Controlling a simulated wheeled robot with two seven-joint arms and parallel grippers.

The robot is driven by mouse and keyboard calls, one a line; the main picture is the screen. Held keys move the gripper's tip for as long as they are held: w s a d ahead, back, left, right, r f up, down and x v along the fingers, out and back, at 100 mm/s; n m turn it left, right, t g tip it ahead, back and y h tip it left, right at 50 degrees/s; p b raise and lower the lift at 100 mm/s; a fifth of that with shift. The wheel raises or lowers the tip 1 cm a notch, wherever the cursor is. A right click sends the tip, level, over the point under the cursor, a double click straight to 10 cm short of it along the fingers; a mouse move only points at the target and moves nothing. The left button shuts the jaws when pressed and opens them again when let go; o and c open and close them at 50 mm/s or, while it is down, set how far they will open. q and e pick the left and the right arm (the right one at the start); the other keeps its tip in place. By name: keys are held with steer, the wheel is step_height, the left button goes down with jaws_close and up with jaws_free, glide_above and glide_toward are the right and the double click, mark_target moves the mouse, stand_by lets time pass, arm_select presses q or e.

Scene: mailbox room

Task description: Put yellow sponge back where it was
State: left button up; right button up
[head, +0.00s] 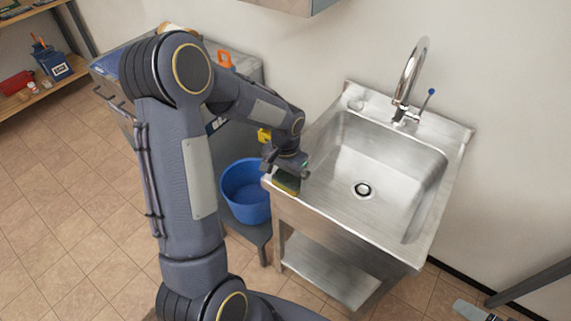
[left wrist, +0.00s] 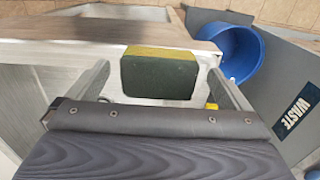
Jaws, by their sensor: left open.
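The yellow sponge (head: 286,184), with a dark green scouring side, is at the front left corner of the steel sink (head: 335,212). In the left wrist view the sponge (left wrist: 158,76) shows its dark green face, with a yellow strip along the far edge. My left gripper (head: 287,167) is over that corner, just above the sponge. In the left wrist view the left gripper (left wrist: 158,90) is open, with one finger on each side of the sponge and visible gaps between. My right gripper is not clearly seen.
A blue bucket (head: 246,190) stands left of the sink, and also shows in the left wrist view (left wrist: 238,52). A grey bin (left wrist: 285,105) marked WASTE is beside it. The faucet (head: 411,80) rises at the sink's back. The basin (head: 380,165) is empty.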

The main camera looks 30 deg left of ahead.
mark_target(286, 181)
arm_select(q)
step_height(286, 181, up, 11)
steer(key=s+d+r+n+t+h, duration=0.1)
steer(key=s+d+t, duration=0.1)
steer(key=s, duration=0.5)
steer(key=s+d+r+n+t+h, duration=0.1)
steer(key=s+d+r, duration=0.1)
steer(key=s, duration=0.4)
steer(key=s+d+r+t+h, duration=0.1)
steer(key=s+d+r+t, duration=0.1)
steer(key=s, duration=0.5)
steer(key=shift+s+d+n+t+h+b, duration=0.3)
steer(key=shift+s+d+n+h, duration=0.1)
steer(key=shift+d, duration=0.35)
